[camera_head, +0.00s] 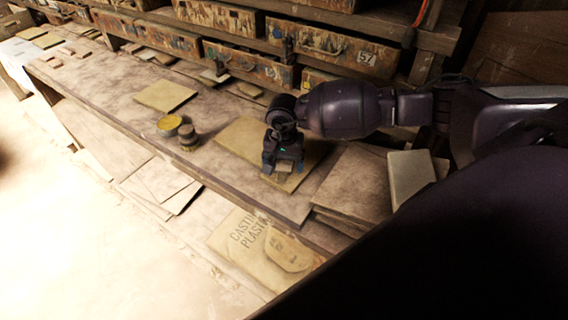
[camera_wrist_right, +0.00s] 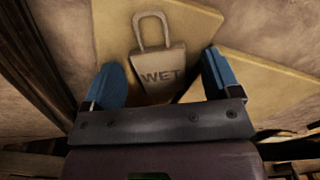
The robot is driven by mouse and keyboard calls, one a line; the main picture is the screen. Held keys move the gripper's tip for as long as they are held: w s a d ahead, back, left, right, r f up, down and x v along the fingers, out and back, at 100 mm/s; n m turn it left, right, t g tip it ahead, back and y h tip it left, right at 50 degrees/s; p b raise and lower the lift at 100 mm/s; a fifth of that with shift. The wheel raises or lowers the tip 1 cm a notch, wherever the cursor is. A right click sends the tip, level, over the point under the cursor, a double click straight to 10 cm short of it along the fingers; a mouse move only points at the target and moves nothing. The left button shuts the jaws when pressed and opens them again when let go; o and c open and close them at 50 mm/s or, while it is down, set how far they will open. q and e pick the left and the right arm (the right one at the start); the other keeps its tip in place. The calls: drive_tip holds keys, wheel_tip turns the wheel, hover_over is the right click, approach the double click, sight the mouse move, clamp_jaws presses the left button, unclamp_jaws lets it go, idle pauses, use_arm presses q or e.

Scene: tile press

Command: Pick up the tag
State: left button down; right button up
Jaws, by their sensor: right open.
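The tag is a tan, padlock-shaped piece marked "WET" (camera_wrist_right: 158,72), with a loop handle at its top, seen in the right wrist view. It lies on a pale yellow-brown slab (camera_wrist_right: 105,30). My right gripper (camera_wrist_right: 166,78) is open, with one blue finger on either side of the tag's body and visible gaps on both sides. In the head view my right gripper (camera_head: 283,172) points down over the slab (camera_head: 237,137) near the bench's front edge, and it hides most of the tag. My left gripper is in neither view.
A yellow-topped tin (camera_head: 169,125) and a dark round container (camera_head: 188,138) stand left of the slab. Another flat slab (camera_head: 165,95) lies farther left. Worn drawers (camera_head: 330,48) line the bench's back. A "CASTING PLASTER" sack (camera_head: 245,240) lies below the front edge.

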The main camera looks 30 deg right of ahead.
sight(283, 165)
drive_tip(key=shift+c, duration=0.5)
drive_tip(key=c, duration=1)
drive_tip(key=shift+r, duration=0.1)
drive_tip(key=shift+r+b, duration=0.85)
drive_tip(key=shift+r, duration=9.1)
